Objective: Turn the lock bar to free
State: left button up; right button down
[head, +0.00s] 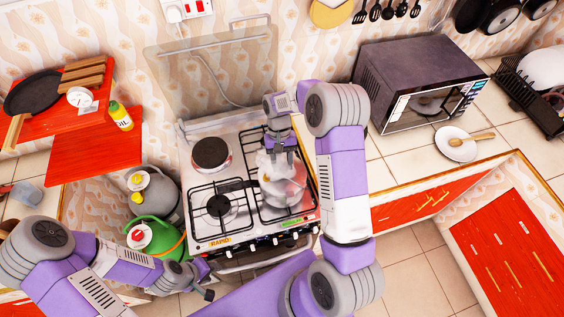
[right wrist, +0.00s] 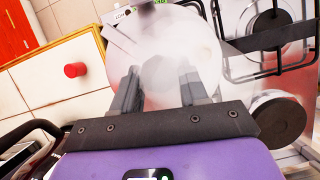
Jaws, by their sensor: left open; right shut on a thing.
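I cannot clearly make out a lock bar in either view. A translucent whitish round thing (head: 284,190) stands over the right side of the stove, and it fills the middle of the right wrist view (right wrist: 170,50). My right gripper (head: 281,154) points down at its top and is shut on part of it. In the right wrist view my fingers (right wrist: 158,85) stand on either side of cloudy material, and the exact gripped part is unclear. A green label (head: 294,221) is on the stove's front edge. My left gripper (head: 207,290) is open, low in front of the stove.
The stove (head: 240,236) has black grates and a dark round plate (head: 211,153). Grey (head: 160,195) and green (head: 155,240) gas cylinders stand left of it. A microwave (head: 415,82) and a plate with a spoon (head: 456,144) are at right. A raised glass panel (head: 200,75) stands behind.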

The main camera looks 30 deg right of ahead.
jog(key=c, duration=0.6)
grip_release()
pick_arm(q)
jog(key=shift+f+b, duration=0.3)
pick_arm(e)
jog(key=v, duration=0.7)
jog(key=shift+r, duration=0.35)
